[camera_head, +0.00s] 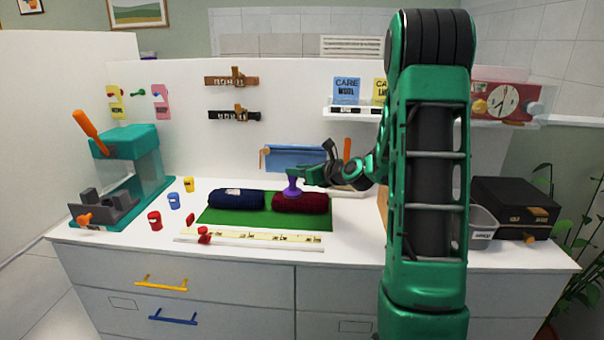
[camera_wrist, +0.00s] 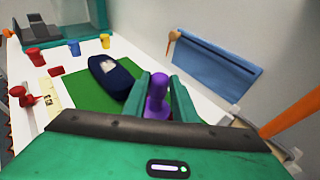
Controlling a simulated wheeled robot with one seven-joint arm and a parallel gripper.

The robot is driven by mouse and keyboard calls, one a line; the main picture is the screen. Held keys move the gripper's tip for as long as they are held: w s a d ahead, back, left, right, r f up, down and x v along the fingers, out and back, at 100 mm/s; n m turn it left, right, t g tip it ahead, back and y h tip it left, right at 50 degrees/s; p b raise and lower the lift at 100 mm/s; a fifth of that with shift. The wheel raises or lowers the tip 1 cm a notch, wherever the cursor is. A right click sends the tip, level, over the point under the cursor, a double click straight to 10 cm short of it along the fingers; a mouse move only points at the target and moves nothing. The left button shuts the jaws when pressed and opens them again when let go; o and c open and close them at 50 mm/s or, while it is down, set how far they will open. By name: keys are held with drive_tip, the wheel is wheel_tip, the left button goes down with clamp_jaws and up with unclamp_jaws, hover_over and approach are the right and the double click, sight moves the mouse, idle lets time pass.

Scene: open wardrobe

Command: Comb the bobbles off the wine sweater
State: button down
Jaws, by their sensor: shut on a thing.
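The wine sweater (camera_head: 310,204) is a rolled dark red knit on the right part of a green mat (camera_head: 262,219). My gripper (camera_head: 293,179) is above the sweater's left end, shut on a purple tool (camera_head: 292,188). The tool's lower end meets the sweater or sits just over it; I cannot tell which. In the wrist view the purple tool (camera_wrist: 157,98) stands upright between the two green fingers. The sweater is hidden there behind my gripper. Bobbles are too small to make out.
A navy rolled sweater (camera_head: 236,198) with a pale patch lies left of the wine one. A marked ruler strip (camera_head: 262,236) runs in front. Red, blue and yellow cups (camera_head: 174,200) and a teal machine (camera_head: 125,170) stand left. A blue cloth (camera_head: 297,158) hangs behind.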

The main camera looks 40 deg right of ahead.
drive_tip(key=shift+w+a, duration=0.65)
drive_tip(key=shift+a, duration=0.2)
drive_tip(key=shift+w+a, duration=0.65)
drive_tip(key=shift+a, duration=0.15)
drive_tip(key=shift+r, duration=0.1)
wheel_tip(320, 180, up, 6)
drive_tip(key=shift+d, duration=0.1)
drive_tip(key=shift+r, duration=1.5)
drive_tip(key=shift+r, duration=0.1)
